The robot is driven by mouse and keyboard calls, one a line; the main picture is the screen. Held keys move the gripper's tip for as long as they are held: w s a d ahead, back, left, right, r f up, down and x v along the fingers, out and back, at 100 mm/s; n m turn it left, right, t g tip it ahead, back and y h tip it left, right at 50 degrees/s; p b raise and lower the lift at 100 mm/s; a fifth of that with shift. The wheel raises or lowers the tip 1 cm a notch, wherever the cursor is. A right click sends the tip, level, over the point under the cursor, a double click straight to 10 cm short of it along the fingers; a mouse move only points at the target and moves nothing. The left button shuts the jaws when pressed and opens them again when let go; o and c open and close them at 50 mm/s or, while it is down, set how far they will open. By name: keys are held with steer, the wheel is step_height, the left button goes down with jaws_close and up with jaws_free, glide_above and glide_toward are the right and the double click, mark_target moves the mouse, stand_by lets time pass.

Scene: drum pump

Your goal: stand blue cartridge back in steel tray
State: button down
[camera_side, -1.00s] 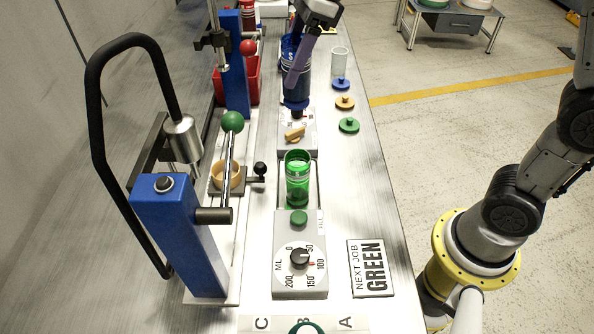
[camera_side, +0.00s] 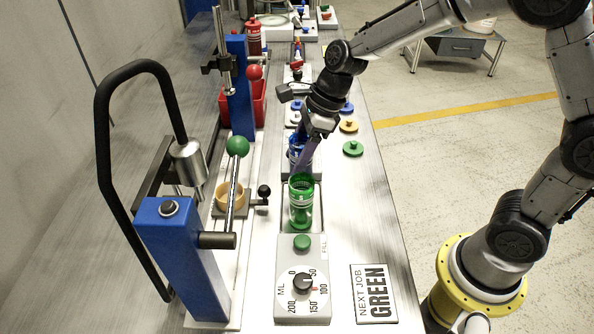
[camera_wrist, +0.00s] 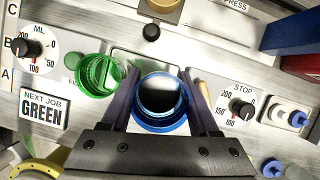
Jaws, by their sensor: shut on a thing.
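My gripper (camera_side: 303,158) is shut around the blue cartridge (camera_side: 293,150), one finger on each side. In the wrist view the blue cartridge (camera_wrist: 160,123) shows as an open-topped round cup, looking roughly upright, between the dark fingers of my gripper (camera_wrist: 159,82). The steel tray (camera_side: 316,212) holds the green cartridge (camera_side: 301,205), standing at its near end. The blue cartridge is just behind the green one, over the far part of the tray (camera_wrist: 124,54). Its base is hidden, so I cannot tell whether it touches the tray floor.
A dial box (camera_side: 303,285) stands in front of the tray, with a sign reading NEXT JOB GREEN (camera_side: 373,293) beside it. A blue press (camera_side: 180,255) with a green-knobbed lever (camera_side: 237,146) stands left. Coloured caps (camera_side: 349,126) lie at right on the bench.

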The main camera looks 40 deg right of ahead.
steer(key=shift+f, duration=1.9)
steer(key=shift+c, duration=2.1)
jaws_free()
steer(key=shift+f, duration=0.2)
steer(key=v, duration=1.2)
steer(key=s+d+r+n+t+h, duration=0.1)
steer(key=s+d+r+n+h, duration=0.1)
steer(key=s+n, duration=0.8)
steer(key=s+d+r+n+t+h, duration=0.1)
steer(key=s+d+n, duration=0.3)
steer(key=s+n, duration=0.6)
steer(key=shift+s+d+r+n+t+h, duration=0.45)
steer(key=shift+r+n, duration=0.25)
steer(key=shift+n, duration=1.7)
